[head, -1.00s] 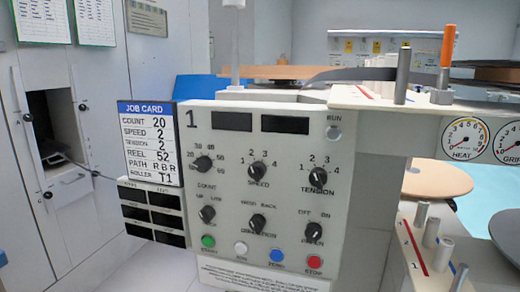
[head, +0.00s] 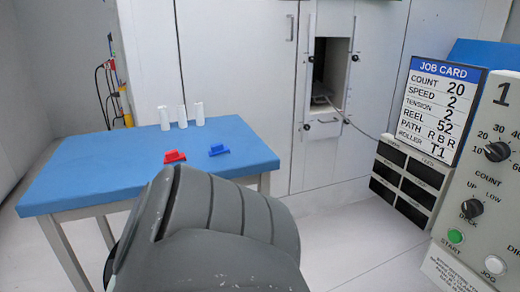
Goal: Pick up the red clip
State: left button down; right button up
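The red clip (head: 174,156) lies on the blue top of a table (head: 80,180) at the left of the head view, near the table's front edge. A blue clip (head: 218,150) lies a little to its right, apart from it. A large grey link of my own arm fills the lower middle of the view and covers part of the floor and the table's near side. Neither of my grippers is in view.
The machine panel (head: 480,210) and job card (head: 441,108) stand at the right. A cabinet with an open hatch (head: 327,75) is behind. Floor is clear between table and panel.

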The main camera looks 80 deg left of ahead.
aim_at(172, 156)
jog(key=u, duration=1.85)
jog(key=l+u, duration=0.1)
jog(key=u, duration=0.7)
jog(key=l+u, duration=0.15)
jog(key=u, duration=0.6)
jog(key=k+l, duration=0.1)
jog(key=l, duration=0.45)
jog(key=i, duration=0.25)
